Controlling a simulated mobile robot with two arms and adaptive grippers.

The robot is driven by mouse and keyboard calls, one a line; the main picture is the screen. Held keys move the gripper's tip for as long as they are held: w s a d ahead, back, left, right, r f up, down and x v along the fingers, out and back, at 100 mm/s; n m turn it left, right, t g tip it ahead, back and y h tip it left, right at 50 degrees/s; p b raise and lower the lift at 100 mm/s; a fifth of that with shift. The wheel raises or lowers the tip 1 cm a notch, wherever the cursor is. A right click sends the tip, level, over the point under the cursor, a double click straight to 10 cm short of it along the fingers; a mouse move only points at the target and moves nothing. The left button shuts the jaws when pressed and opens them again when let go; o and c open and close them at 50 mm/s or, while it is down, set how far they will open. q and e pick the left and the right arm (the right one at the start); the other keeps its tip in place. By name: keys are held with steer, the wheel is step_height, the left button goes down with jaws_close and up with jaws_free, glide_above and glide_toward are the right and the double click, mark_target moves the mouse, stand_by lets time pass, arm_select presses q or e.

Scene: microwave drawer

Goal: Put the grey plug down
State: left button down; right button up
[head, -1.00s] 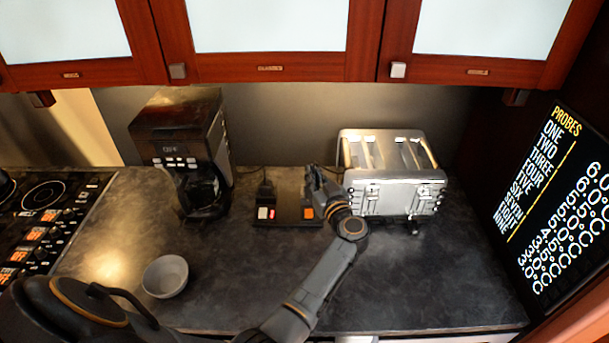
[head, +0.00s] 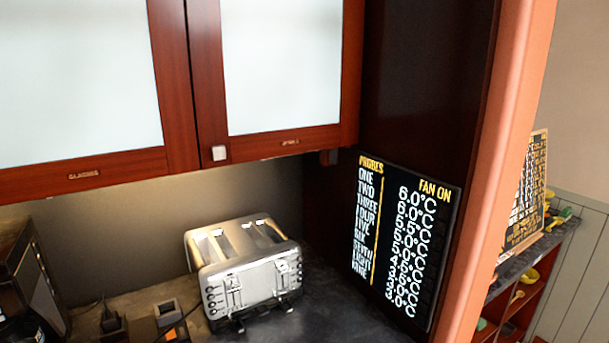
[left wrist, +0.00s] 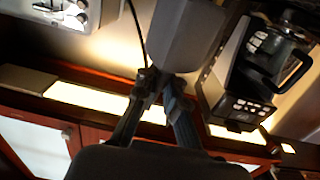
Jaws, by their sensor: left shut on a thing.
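In the left wrist view my left gripper (left wrist: 163,88) is shut on the grey plug (left wrist: 185,35), a dark grey block beyond the fingertips. A dark cord (left wrist: 136,35) runs beside it. The plug's far end is cut off by the picture's top edge, so what it faces or touches cannot be told. My grippers do not show in the head view.
The toaster (head: 248,270) stands on the dark counter (head: 340,315). Left of it, the power strip (head: 165,322) with an orange switch is partly visible. The coffee maker (left wrist: 250,75) shows in the wrist view. A probe board (head: 405,240) stands at right.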

arm_select(q)
steer(key=s+d+f+m+t+h+b, duration=0.2)
steer(key=s+d+m+h+b, duration=0.3)
steer(key=s+d+h, duration=0.4)
steer(key=s+d+m, duration=0.1)
steer(key=s+d, duration=0.1)
steer(key=s, duration=0.2)
steer(key=shift+s+d, duration=0.15)
steer(key=shift+s, duration=0.25)
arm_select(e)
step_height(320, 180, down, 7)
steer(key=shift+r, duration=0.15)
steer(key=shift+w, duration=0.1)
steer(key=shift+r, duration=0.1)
